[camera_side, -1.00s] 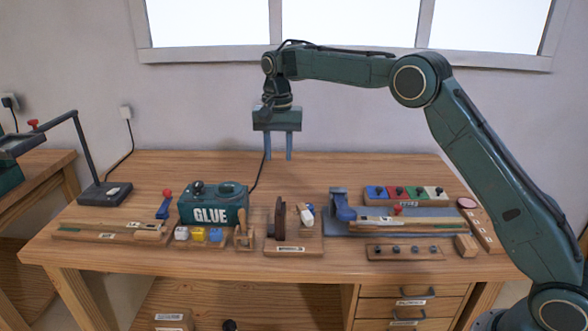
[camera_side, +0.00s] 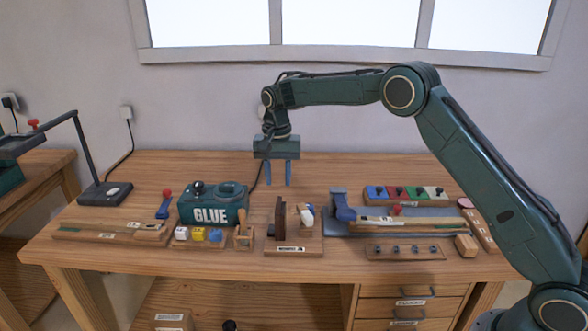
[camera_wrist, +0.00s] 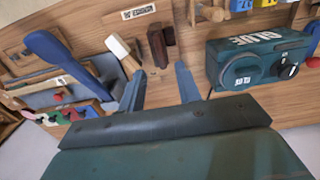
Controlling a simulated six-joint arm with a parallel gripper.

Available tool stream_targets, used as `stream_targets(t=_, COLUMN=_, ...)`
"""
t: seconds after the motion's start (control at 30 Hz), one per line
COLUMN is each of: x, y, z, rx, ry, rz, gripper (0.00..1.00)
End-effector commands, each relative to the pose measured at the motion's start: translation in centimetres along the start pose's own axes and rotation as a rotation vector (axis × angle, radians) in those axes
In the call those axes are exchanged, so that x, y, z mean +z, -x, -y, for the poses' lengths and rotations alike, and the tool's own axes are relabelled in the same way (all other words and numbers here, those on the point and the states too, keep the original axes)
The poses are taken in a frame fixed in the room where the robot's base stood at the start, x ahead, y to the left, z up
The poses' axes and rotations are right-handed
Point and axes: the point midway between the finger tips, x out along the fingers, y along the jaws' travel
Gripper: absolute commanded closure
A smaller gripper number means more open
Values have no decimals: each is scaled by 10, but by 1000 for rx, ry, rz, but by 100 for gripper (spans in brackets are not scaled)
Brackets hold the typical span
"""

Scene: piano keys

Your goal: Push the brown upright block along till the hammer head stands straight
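The dark brown upright block (camera_side: 280,217) stands on a labelled wooden base board (camera_side: 295,249) at the middle of the bench; it also shows in the wrist view (camera_wrist: 157,47). In the wrist view the pale hammer head (camera_wrist: 118,46) lies left of the block and looks tilted. My gripper (camera_side: 278,186) is open and empty, above and behind the block. In the wrist view its fingertips (camera_wrist: 159,71) lie either side of the block's line, apart from it.
A green glue box (camera_side: 213,206) stands left of the block, with several coloured cubes (camera_side: 198,235) in front. A small wooden piece (camera_side: 243,238) is close by. A blue clamp-like tool (camera_side: 342,205) and grey mat stand to the right. The bench behind is mostly clear.

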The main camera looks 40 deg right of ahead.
Motion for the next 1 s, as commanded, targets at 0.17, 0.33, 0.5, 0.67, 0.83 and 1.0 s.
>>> stream_targets(t=0.17, x=0, y=-29, z=-1, rx=3, ry=0, rz=3, gripper=66)
stream_targets(t=0.33, x=0, y=-51, z=0, rx=2, ry=0, rz=1, gripper=66)
stream_targets(t=0.5, x=0, y=-65, z=0, rx=1, ry=0, rz=1, gripper=66)
stream_targets(t=0.67, x=0, y=-70, z=0, rx=1, ry=0, rz=0, gripper=66)
stream_targets(t=0.83, x=0, y=-71, z=0, rx=0, ry=0, rz=0, gripper=66)
stream_targets(t=1.0, x=0, y=-71, z=0, rx=0, ry=0, rz=0, gripper=82)
